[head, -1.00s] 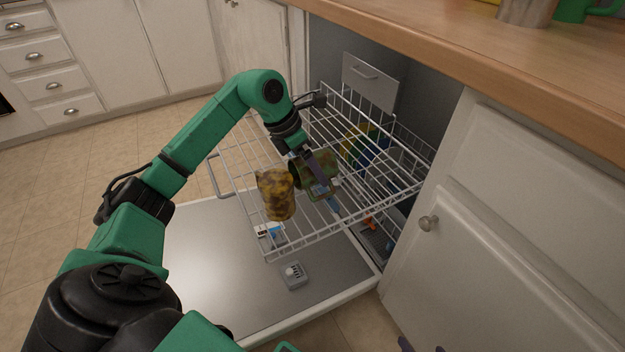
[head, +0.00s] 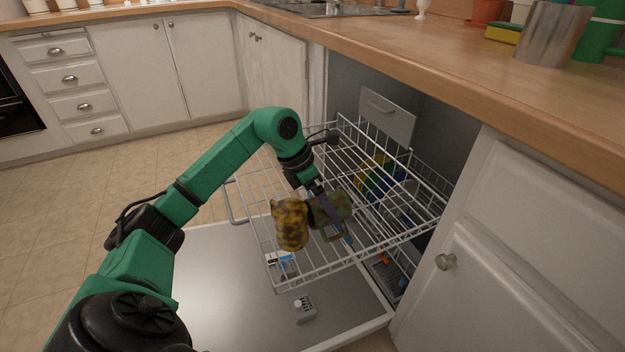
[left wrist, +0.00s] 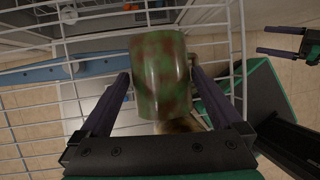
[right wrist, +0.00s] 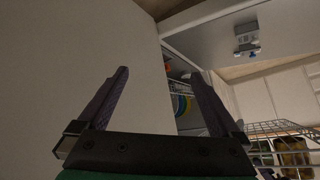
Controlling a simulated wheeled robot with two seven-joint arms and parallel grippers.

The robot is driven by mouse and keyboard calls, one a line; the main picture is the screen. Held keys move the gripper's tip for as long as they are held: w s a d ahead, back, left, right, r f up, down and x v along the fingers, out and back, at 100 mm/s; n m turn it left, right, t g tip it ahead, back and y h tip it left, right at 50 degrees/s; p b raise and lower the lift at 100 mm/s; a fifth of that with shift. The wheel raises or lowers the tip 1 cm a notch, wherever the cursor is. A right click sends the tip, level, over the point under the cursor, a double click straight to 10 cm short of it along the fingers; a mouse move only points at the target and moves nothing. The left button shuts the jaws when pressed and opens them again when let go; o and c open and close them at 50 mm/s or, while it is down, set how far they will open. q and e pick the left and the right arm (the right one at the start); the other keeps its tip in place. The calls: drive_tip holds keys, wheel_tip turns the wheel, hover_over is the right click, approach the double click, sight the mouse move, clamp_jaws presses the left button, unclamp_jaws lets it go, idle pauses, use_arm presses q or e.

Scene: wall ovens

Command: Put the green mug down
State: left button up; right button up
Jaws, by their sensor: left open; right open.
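The green mug (head: 334,208), mottled with brown stains, is on the pulled-out upper dishwasher rack (head: 262,190). In the left wrist view the mug (left wrist: 160,75) lies between the two spread fingers of my left gripper (left wrist: 160,92), with a visible gap on the left side. My left gripper (head: 325,197) is open around it in the head view. The fingers partly cover the mug there. My right gripper (right wrist: 158,85) is open and empty, facing a pale cabinet surface. It also shows at the right edge of the left wrist view (left wrist: 282,41).
A yellow-brown stained mug (head: 291,226) stands on the rack just left of the green mug. Coloured plates (head: 378,176) stand farther back in the rack. The open dishwasher door (head: 225,290) lies below. The wooden counter (head: 440,50) overhangs on the right, with a metal cup (head: 552,35).

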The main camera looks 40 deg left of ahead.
use_arm(q)
drive_tip(key=p+v, duration=0.2)
drive_tip(key=v, duration=0.8)
use_arm(e)
drive_tip(key=s+d+r+g+h, duration=0.2)
drive_tip(key=d+r, duration=0.1)
drive_tip(key=d, duration=0.2)
drive_tip(key=shift+s+g, duration=0.15)
drive_tip(key=shift+g, duration=0.25)
drive_tip(key=shift+d, duration=0.1)
